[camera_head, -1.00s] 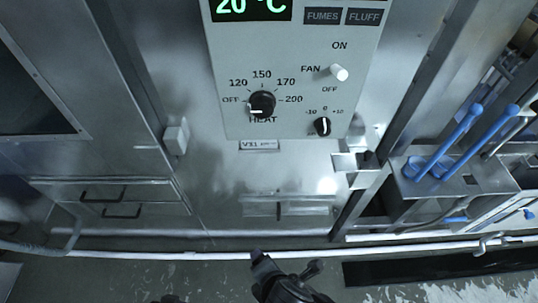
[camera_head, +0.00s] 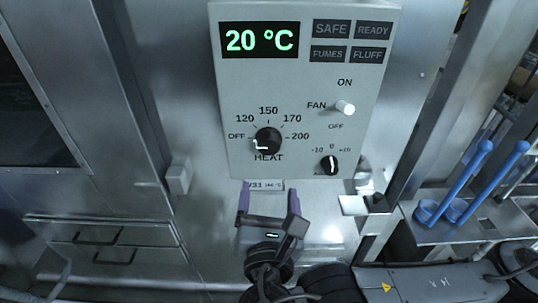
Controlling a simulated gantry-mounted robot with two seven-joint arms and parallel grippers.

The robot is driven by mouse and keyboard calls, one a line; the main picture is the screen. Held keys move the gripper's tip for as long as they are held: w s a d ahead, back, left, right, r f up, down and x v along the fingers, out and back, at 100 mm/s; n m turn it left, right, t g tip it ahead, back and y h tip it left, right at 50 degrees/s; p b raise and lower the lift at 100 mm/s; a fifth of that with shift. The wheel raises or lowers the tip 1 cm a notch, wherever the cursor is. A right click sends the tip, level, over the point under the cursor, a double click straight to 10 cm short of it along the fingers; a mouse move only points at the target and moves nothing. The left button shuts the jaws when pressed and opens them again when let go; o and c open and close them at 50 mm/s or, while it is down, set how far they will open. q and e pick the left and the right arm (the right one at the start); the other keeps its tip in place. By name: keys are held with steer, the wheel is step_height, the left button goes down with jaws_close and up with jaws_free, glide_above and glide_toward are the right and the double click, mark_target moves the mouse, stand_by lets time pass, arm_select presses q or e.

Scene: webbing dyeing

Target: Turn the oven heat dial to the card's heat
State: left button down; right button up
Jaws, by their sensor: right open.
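The black oven heat dial (camera_head: 267,141) is on the pale control panel (camera_head: 230,95), labelled HEAT, with OFF, 120, 150, 170 and 200 around it. Its white mark points to the lower left, near the OFF side. The display (camera_head: 259,40) reads 20 °C. A small card (camera_head: 270,185) marked V31 sits just under the panel; its heat figure is too small to read surely. My right gripper (camera_head: 268,194) is open and empty below the dial, its two purple-padded fingers apart on either side of the card in the picture. My left gripper is not in view.
A white fan switch (camera_head: 345,107) and a small trim knob (camera_head: 330,165) are on the panel right of the dial. A metal bracket (camera_head: 356,204) juts out at the lower right. Blue-handled tools (camera_head: 468,182) stand in a rack at far right.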

mark_target(269, 147)
steer(key=shift+t, duration=0.3)
steer(key=w, duration=0.3)
steer(key=w+r, duration=0.1)
steer(key=w, duration=0.3)
steer(key=w+r+p, duration=0.1)
steer(key=w, duration=0.3)
steer(key=shift+r, duration=0.1)
steer(key=shift+s, duration=0.1)
